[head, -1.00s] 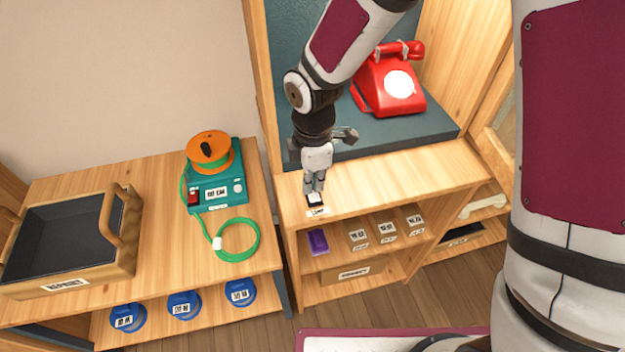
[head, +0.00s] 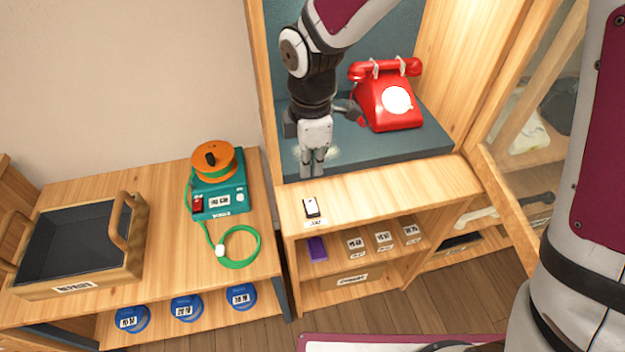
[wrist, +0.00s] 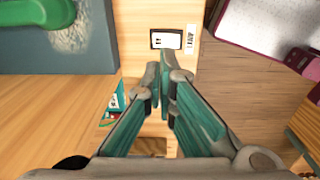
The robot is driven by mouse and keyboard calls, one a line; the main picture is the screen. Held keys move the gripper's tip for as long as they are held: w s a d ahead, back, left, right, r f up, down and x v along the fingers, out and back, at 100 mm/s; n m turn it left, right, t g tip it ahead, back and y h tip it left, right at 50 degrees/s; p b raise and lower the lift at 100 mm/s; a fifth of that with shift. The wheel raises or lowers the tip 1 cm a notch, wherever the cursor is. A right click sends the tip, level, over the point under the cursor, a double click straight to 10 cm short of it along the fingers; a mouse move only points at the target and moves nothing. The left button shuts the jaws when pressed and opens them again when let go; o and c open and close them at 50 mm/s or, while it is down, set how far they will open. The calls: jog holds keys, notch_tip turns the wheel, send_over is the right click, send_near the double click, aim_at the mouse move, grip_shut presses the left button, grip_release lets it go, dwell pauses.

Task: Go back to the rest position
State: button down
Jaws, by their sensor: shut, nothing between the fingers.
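My gripper (head: 313,172) is shut and empty. It points down above the wooden ledge in front of the booth, clear of the small black-and-white switch (head: 311,208) on that ledge. In the wrist view my gripper (wrist: 161,68) has its fingertips together, and the switch (wrist: 166,39) lies just beyond them with a white label beside it. The red dial phone (head: 388,97) stands on the dark teal booth floor, right of my gripper, with its handset on the cradle.
On the left table are a wooden tray (head: 134,262) and a teal device (head: 222,199) with an orange reel and green cable. Small labelled boxes (head: 383,241) and a purple item (head: 317,249) sit on the shelf under the ledge. A wooden-framed glass panel stands at right.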

jog(key=shift+r, duration=1.95)
jog(key=s+d+r+m+t+p, duration=0.1)
jog(key=s+d+r+m+t, duration=0.1)
jog(key=s+d+r+m, duration=0.55)
jog(key=s+d+r+m+t+p, duration=0.1)
jog(key=s+d+r+m, duration=0.4)
jog(key=d+r+m, duration=0.4)
jog(key=s+d+m+t+p, duration=0.1)
jog(key=s+d+m, duration=0.3)
jog(key=s, duration=0.4)
jog(key=shift+s+d+r+m, duration=0.2)
jog(key=shift+d+m, duration=0.15)
jog(key=shift+d, duration=0.15)
